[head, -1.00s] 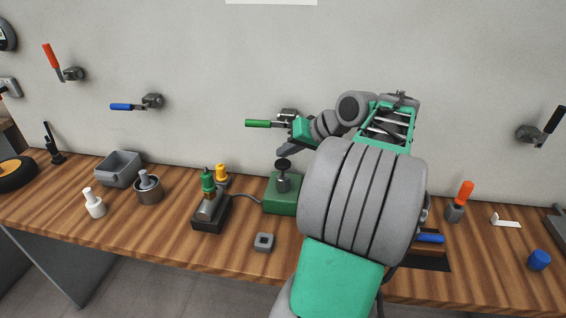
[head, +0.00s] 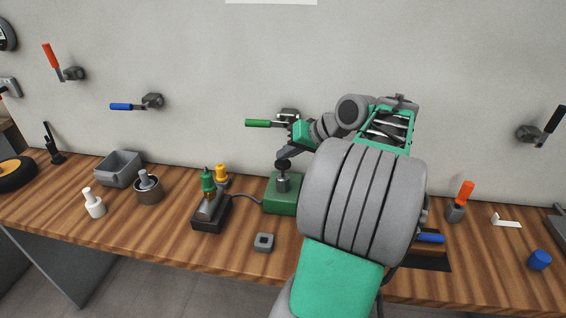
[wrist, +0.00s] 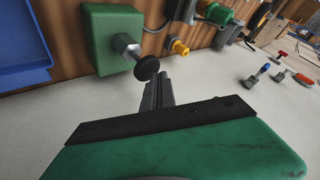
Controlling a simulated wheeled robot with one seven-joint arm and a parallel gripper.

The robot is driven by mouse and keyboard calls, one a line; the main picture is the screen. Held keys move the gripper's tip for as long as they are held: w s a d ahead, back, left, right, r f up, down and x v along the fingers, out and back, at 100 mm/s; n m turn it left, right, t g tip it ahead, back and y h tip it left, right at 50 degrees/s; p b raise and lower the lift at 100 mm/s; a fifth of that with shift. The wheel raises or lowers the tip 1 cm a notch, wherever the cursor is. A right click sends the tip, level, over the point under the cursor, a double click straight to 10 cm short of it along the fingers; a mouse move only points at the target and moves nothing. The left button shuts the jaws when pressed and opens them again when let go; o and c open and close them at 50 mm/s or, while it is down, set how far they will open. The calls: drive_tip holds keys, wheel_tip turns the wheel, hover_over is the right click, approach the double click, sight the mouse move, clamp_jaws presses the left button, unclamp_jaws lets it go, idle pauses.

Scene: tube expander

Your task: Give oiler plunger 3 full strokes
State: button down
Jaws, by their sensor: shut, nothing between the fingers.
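The oiler is a green box (head: 285,196) on the bench with a grey plunger stem and a round black knob (head: 283,165) on top. In the wrist view the oiler box (wrist: 112,42) is at the upper left and the black knob (wrist: 146,67) sticks out toward the fingers. My gripper (head: 284,153) is just above the knob. In the wrist view my gripper (wrist: 160,82) is shut and empty, its fingertips close beside the knob. I cannot tell whether they touch it. My arm hides part of the box's right side.
A black-based unit with a green-capped cylinder (head: 208,207) stands left of the oiler, joined by a hose. A yellow-topped part (head: 221,172) is behind it. A green-handled clamp (head: 258,123) is on the wall behind.

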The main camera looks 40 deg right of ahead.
sight(284, 163)
drive_tip(key=shift+f+b, duration=0.85)
drive_tip(key=shift+f, duration=0.7)
idle(1.0)
drive_tip(key=shift+r, duration=0.15)
drive_tip(key=shift+r+p, duration=1.8)
drive_tip(key=shift+p, duration=0.3)
wheel_tip(284, 163, up, 5)
drive_tip(key=p, duration=0.5)
drive_tip(key=shift+r, duration=0.15)
idle(1.2)
